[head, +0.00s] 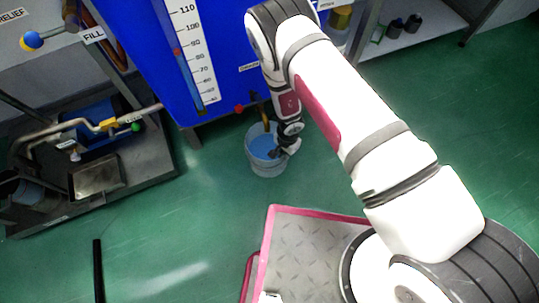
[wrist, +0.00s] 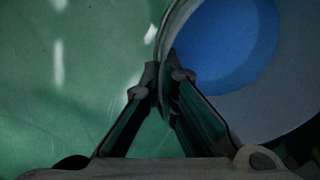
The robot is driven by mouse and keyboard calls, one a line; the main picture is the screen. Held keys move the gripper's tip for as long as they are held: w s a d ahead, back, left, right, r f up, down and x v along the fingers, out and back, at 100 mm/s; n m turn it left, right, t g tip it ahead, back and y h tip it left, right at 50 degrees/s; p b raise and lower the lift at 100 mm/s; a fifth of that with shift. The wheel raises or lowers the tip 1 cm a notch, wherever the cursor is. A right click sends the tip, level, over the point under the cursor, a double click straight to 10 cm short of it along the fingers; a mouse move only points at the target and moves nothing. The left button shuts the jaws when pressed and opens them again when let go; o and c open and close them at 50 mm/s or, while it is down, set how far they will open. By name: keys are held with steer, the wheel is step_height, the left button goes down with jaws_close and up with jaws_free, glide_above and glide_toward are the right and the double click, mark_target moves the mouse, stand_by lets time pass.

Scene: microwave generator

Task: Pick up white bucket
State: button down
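The white bucket (head: 266,168) stands upright on the green floor below the blue tank, with blue liquid or a blue bottom showing inside. In the head view my gripper (head: 276,153) reaches down to the bucket's right side. In the wrist view the bucket (wrist: 285,106) fills the upper right. My gripper (wrist: 166,80) has its fingertips drawn together on the bucket's rim, one finger outside and one inside the wall. The bucket appears to rest on the floor.
The blue tank (head: 150,50) with a level scale rises behind the bucket, with a small tap (head: 240,108) near it. A rack with pipes (head: 95,165) stands to the left. A shelf (head: 400,35) is at the back right.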

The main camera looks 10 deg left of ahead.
steer(key=shift+r, duration=0.25)
